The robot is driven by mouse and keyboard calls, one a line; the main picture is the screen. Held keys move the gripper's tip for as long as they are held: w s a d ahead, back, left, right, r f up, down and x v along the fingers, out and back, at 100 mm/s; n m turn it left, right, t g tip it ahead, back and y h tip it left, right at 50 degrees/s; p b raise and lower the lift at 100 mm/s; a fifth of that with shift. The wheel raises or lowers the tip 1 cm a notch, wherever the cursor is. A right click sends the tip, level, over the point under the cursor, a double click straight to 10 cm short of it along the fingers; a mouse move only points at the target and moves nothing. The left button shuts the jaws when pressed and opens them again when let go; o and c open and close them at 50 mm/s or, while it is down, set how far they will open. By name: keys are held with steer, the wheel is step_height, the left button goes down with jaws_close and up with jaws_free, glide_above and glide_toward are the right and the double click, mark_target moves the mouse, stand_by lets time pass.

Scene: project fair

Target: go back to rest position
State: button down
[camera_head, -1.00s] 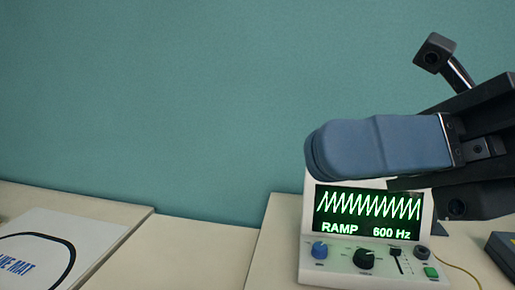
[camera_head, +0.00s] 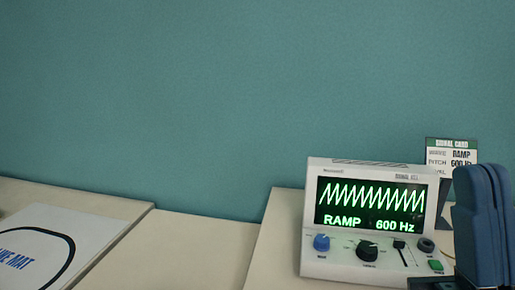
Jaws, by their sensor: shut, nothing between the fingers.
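A signal card (camera_head: 451,150) reading "RAMP" and "600 Hz" stands behind the device at the right. A white mat (camera_head: 85,232) lies on the left table (camera_head: 165,252). A teal wall (camera_head: 220,100) closes the back.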

steer(key=s+d+f+m+g+h, duration=0.1)
steer(key=s+f+m+g+h, duration=0.15)
steer(key=f, duration=0.45)
steer(key=s+d+f+m+g+h+b, duration=0.1)
steer(key=s+f+m+g+h, duration=0.1)
steer(key=f+m+h, duration=0.3)
steer(key=s+d+f+m+g+h, duration=0.1)
steer(key=s+f+m+g+h, duration=0.15)
steer(key=f, duration=0.55)
steer(key=s+d+f+g+y+b, duration=0.1)
steer(key=s+d+f+g, duration=0.2)
steer(key=s+f+g, duration=0.4)
steer(key=s+f, duration=0.5)
steer(key=s, duration=0.2)
steer(key=shift+d+g, duration=0.35)
steer(key=shift+g, duration=0.05)
